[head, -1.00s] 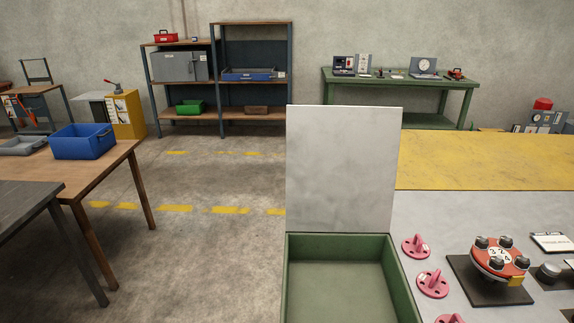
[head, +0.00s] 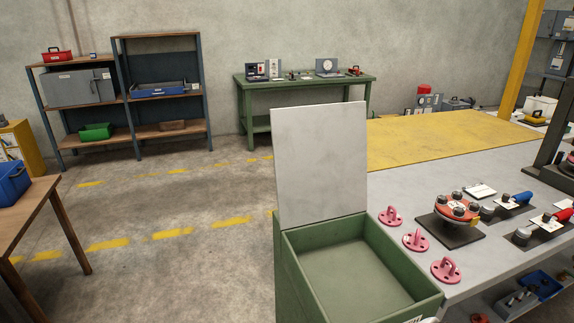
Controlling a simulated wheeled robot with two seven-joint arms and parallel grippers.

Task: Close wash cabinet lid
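The wash cabinet (head: 283,262) is a green open-topped box in the lower middle of the head view, beside the grey workbench. Its inside shows as an empty green basin. Its lid (head: 320,165) is a flat light-grey panel standing upright at the cabinet's back edge, so the cabinet is open. Neither of my grippers shows in the head view, and nothing touches the lid.
The grey workbench (head: 400,275) to the right holds several pink flanged pieces (head: 415,239), a red-topped fixture (head: 457,207) on a dark plate, and tools. A wooden table (head: 28,225) stands at left. The floor (head: 180,275) between is clear.

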